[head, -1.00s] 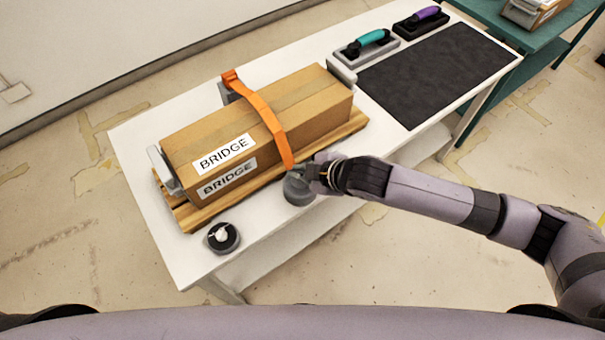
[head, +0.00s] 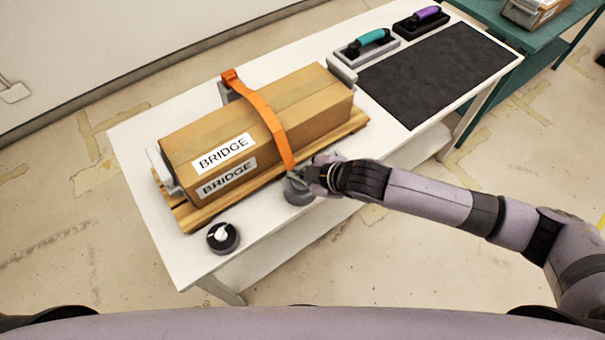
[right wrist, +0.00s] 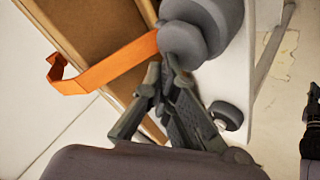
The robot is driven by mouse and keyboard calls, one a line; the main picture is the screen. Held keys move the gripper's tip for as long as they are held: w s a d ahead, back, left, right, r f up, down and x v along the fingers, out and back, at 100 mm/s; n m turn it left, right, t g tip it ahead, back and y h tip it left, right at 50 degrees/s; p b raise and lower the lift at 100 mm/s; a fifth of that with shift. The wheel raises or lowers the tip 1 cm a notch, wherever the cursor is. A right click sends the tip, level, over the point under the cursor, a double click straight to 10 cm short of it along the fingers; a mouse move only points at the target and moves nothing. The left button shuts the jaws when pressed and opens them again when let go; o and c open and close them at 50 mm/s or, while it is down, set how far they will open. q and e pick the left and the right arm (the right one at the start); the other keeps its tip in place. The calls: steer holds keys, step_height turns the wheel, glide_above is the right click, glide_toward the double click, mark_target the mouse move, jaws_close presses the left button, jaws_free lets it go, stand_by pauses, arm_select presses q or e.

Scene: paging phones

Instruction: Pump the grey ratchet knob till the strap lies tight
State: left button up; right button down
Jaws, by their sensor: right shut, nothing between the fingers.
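The grey ratchet knob (head: 298,194) sits at the table's front edge beside the box, at the near end of the orange strap (head: 272,122). The strap runs over the cardboard box (head: 200,138) labelled BRIDGE. In the right wrist view the round knob (right wrist: 183,42) is just beyond my fingertips, and the strap (right wrist: 118,64) leads left from it and bends at its far end. I cannot tell how tight it is. My right gripper (head: 303,176) is shut and empty, close at the knob; contact is unclear. It also shows in the right wrist view (right wrist: 163,72).
A black dial with a white pointer (head: 223,237) sits at the front left of the white table (head: 132,137). The box rests on wooden boards (head: 187,217).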

steer(key=shift+f, duration=0.65)
steer(key=shift+r, duration=0.1)
stand_by(0.4)
steer(key=shift+r+p, duration=1.3)
steer(key=shift+r, duration=0.2)
step_height(320, 180, up, 5)
steer(key=p, duration=0.5)
stand_by(1.4)
